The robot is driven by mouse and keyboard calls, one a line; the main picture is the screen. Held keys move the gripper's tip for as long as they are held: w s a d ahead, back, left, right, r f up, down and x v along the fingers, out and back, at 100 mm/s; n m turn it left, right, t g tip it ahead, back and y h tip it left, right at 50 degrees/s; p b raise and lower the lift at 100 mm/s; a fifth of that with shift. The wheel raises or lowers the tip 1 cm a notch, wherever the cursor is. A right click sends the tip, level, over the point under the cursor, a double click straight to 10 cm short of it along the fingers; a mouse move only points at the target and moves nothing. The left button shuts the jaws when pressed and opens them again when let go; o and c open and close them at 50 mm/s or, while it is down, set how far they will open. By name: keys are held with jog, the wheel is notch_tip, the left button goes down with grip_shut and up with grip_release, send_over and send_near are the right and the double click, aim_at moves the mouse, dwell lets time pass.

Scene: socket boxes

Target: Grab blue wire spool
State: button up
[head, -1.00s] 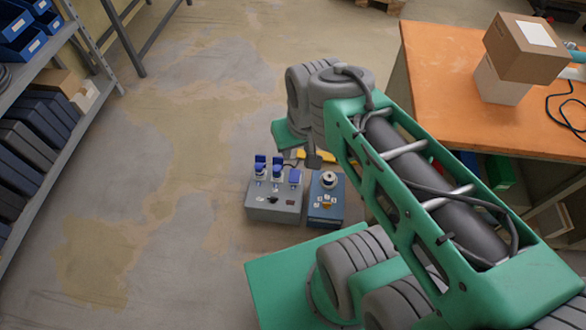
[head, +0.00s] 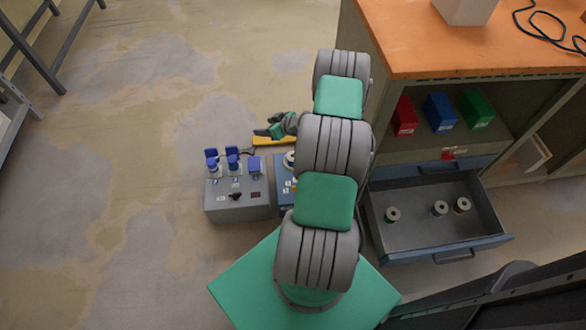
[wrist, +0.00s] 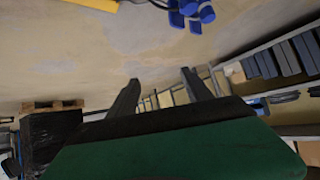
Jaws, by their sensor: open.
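Several small wire spools show in the head view. One spool (head: 392,214) is at the left of the open drawer (head: 415,237). Two others, a middle spool (head: 439,208) and a right spool (head: 462,205), stand close together further right. They look greenish or brownish with dark centres; I cannot tell a blue one. My gripper (head: 265,126) is beyond the socket boxes, left of the drawer and well away from it. In the wrist view my gripper (wrist: 160,76) has its two fingers apart with nothing between them. No spool shows in the wrist view.
A grey socket box (head: 236,203) with blue plugs and a blue box (head: 284,172), partly hidden by my arm, stand left of the drawer. Red (head: 405,117), blue (head: 440,112) and green (head: 475,109) bins sit on the shelf under the orange tabletop (head: 420,45).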

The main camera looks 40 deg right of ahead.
jog(key=s+d+f+m+h+b, duration=0.1)
jog(key=s+f, duration=0.3)
jog(key=f, duration=0.4)
jog(key=s+d+f+m+t+h+b, duration=0.1)
jog(key=s+d+f+m+h+b, duration=0.1)
jog(key=f, duration=0.5)
jog(key=s+d+f+m+t+h+b, duration=0.1)
jog(key=s+d+f+m+h+b, duration=0.1)
jog(key=s+f, duration=0.4)
jog(key=shift+s+d+f+h+b, duration=0.2)
jog(key=shift+d+f+h, duration=0.1)
jog(key=shift+d+f, duration=0.3)
jog(key=shift+s+d+f+h+b, duration=0.1)
jog(key=shift+s+d+f+h, duration=0.15)
jog(key=shift+d+f, duration=0.35)
jog(key=shift+t, duration=0.3)
jog(key=b+x, duration=0.1)
jog(key=x, duration=0.1)
jog(key=b+x, duration=0.1)
jog(key=x, duration=0.2)
jog(key=b+x, duration=0.1)
jog(key=x, duration=0.1)
jog(key=shift+w+a+f, duration=0.1)
jog(key=shift+a+f, duration=0.1)
jog(key=shift+f, duration=0.15)
jog(key=shift+w, duration=0.1)
jog(key=shift+d+r, duration=0.1)
jog(key=c, duration=1.3)
